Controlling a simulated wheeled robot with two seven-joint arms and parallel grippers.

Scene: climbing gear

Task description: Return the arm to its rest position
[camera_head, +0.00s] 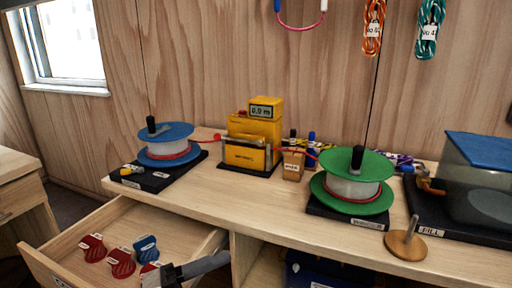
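Two red tags (121,262) and a blue tag (146,248) lie in the drawer, with a red and white piece (150,268) beside the grey thing.
The bench (285,220) holds a blue spool (166,132), a yellow meter (252,140) reading about 0.0 m, a green spool (352,195), a wooden peg base (405,245) and a blue-lidded bin (480,185). Rope coils (430,30) hang on the wall.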

